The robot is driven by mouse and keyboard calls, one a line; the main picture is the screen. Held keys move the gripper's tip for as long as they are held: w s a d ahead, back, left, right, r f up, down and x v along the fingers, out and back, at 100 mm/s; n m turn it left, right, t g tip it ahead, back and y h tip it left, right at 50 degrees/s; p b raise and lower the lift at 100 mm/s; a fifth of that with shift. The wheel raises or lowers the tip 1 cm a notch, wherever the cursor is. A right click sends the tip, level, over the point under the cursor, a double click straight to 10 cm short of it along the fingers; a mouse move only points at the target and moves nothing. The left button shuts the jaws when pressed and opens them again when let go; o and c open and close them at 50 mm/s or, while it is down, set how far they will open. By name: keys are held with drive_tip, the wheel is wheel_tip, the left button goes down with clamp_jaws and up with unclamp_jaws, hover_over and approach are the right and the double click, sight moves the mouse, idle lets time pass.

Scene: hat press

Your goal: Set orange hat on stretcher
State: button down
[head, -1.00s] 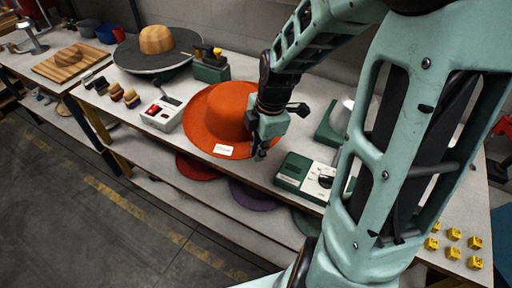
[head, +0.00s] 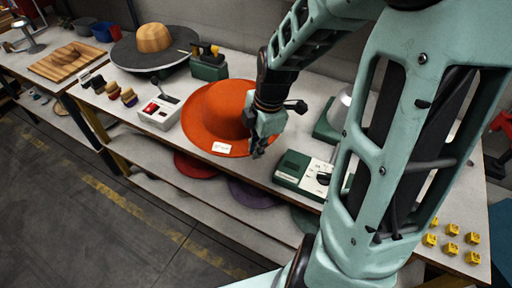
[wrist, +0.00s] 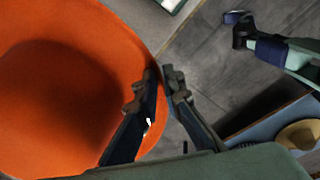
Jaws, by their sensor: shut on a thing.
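The orange hat (head: 215,112) lies brim down on the workbench, with a white label on its front brim. It fills the left of the wrist view (wrist: 60,80). My gripper (head: 257,152) is at the brim's right front edge. In the wrist view my gripper (wrist: 160,74) has its fingers closed on either side of that brim edge. A silver dome on a green base (head: 340,110), which looks like the stretcher, stands right of the hat, partly hidden by my arm.
A green and white control box (head: 303,172) sits right of my gripper. A white switch box (head: 159,113) is left of the hat. A grey wide-brimmed form (head: 150,55) with a wooden crown stands behind. Yellow blocks (head: 451,248) lie at the right. More hats (head: 252,194) rest on the lower shelf.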

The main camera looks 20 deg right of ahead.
drive_tip(key=w+d+r+m+p, duration=0.1)
drive_tip(key=d+r+m, duration=0.25)
drive_tip(key=d, duration=0.65)
drive_tip(key=w+d+r+m+h+p, duration=0.1)
drive_tip(key=d+r+m+p, duration=0.1)
drive_tip(key=d+m, duration=0.5)
drive_tip(key=w+d+r+m+p, duration=0.1)
drive_tip(key=w+d+r+m, duration=0.15)
drive_tip(key=d, duration=0.95)
wheel_tip(320, 180, down, 13)
drive_tip(key=s+b, duration=0.1)
drive_tip(key=b, duration=0.7)
drive_tip(key=shift+r+n+b, duration=0.2)
drive_tip(key=shift+n+b, duration=0.1)
drive_tip(key=shift+n, duration=0.1)
drive_tip(key=shift+a+f+b, duration=0.1)
drive_tip(key=shift+f+b, duration=0.35)
drive_tip(key=shift+f, duration=0.35)
drive_tip(key=c, duration=2)
unclamp_jaws()
drive_tip(key=r, duration=0.8)
drive_tip(key=s+r, duration=0.1)
drive_tip(key=r, duration=0.3)
drive_tip(key=shift+s+d, duration=0.1)
drive_tip(key=shift+d, duration=0.1)
